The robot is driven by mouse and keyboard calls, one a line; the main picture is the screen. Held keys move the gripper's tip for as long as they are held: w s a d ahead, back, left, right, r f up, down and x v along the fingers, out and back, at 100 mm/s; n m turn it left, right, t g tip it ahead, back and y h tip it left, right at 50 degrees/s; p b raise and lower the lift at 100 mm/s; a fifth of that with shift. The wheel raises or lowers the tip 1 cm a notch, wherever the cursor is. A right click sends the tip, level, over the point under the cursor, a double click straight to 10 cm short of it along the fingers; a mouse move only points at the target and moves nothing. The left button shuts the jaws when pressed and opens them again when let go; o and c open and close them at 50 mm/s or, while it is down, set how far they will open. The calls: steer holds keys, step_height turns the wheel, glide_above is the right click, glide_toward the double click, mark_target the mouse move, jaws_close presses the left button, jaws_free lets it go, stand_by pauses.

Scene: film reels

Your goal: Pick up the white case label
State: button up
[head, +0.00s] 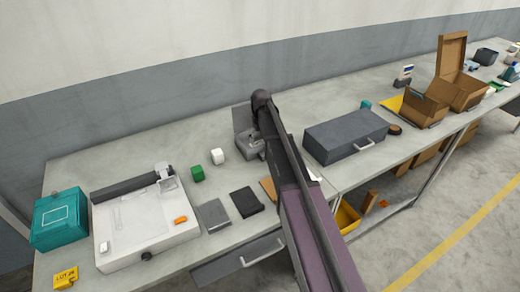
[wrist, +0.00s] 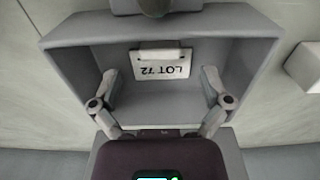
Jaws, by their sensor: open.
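The white case label (wrist: 160,64), printed "LOT 72" and upside down in the picture, is inside a grey case (wrist: 75,45) in the wrist view. A pale strip or clip crosses its upper edge. My gripper (wrist: 160,76) is open and empty, with one finger on each side of the label and apart from it. In the head view the small grey case (head: 242,118) stands open on the bench, partly covered by my arm. The label cannot be made out there.
Dark flat pieces (head: 246,202) lie in front. A large dark box (head: 345,136) stands right. A yellow LOT tag (head: 65,277) lies at the front left.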

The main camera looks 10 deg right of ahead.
steer(key=shift+f+b, duration=1.05)
steer(key=shift+f, duration=0.3)
steer(key=c, duration=0.9)
